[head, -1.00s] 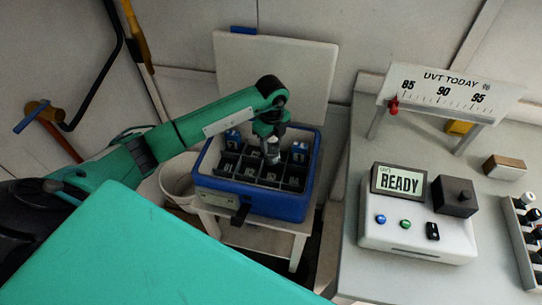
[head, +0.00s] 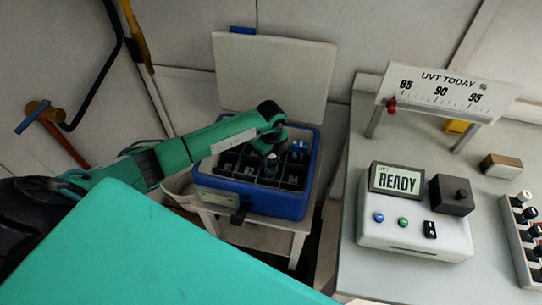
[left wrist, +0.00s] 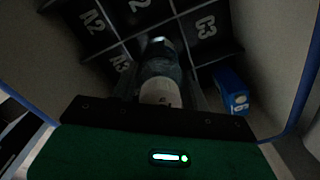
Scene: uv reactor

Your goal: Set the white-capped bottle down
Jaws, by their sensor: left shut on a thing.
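My left gripper (head: 270,158) is shut on the white-capped bottle and points down into the blue crate (head: 265,203). In the left wrist view the bottle's white cap (left wrist: 160,92) shows between the fingers, with its darker body beyond. In the head view the bottle is mostly hidden by the gripper and the dividers. The crate has black compartments with labels such as B1, B2 and B4. Labels A2, A3 and C3 show around the bottle in the left wrist view. I cannot tell whether its base touches the floor. My right gripper is not in view.
A blue item (head: 299,149) sits in a back compartment; a blue piece also shows in the left wrist view (left wrist: 231,90). The crate's pale lid (head: 275,75) stands open behind. The reader marked READY (head: 415,225) and a bottle rack (head: 522,240) are on the right-hand bench.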

